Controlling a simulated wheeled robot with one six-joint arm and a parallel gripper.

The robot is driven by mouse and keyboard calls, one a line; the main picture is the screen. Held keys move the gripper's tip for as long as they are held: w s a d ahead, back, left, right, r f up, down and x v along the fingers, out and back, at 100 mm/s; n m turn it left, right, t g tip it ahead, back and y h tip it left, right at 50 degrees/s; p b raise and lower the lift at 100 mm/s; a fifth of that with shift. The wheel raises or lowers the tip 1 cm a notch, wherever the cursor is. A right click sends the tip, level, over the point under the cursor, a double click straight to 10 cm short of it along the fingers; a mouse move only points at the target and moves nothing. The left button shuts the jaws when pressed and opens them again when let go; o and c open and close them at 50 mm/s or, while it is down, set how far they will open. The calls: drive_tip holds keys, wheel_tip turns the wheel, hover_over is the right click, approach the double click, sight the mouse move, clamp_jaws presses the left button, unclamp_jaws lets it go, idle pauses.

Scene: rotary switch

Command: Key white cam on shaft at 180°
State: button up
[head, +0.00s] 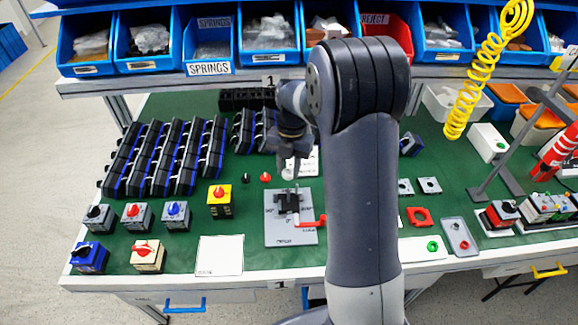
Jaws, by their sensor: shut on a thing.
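My gripper (289,168) points down over the middle of the green bench, at the far side of a grey fixture plate (306,235). It is shut on a small white piece, which looks like the white cam (288,175) and shows just below the fingertips. A black block (288,203) stands on the plate, with a red handle (309,223) reaching to the right. The cam appears above and behind the block, apart from it. I cannot make out the shaft or the cam's angle at this size.
Black switch modules (165,157) stand in rows at the left. A yellow box with a red knob (220,201) and small red and black knobs (265,177) sit left of the fixture. A white sheet (220,255) lies in front. My arm hides the bench right of the fixture.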

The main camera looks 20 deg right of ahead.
drive_tip(key=shift+f+b, duration=1.6)
drive_tip(key=shift+f, duration=0.8)
drive_tip(key=shift+f, duration=0.2)
drive_tip(key=shift+f+b, duration=0.9)
drive_tip(key=shift+f, duration=0.1)
drive_tip(key=o, duration=1)
drive_tip(key=shift+r, duration=0.1)
drive_tip(key=r, duration=0.3)
drive_tip(key=w+r, duration=0.1)
drive_tip(key=r, duration=0.3)
drive_tip(key=d+r, duration=0.1)
drive_tip(key=r, duration=0.2)
drive_tip(key=shift+w+r, duration=0.2)
drive_tip(key=shift+r, duration=0.15)
drive_tip(key=shift+f, duration=0.1)
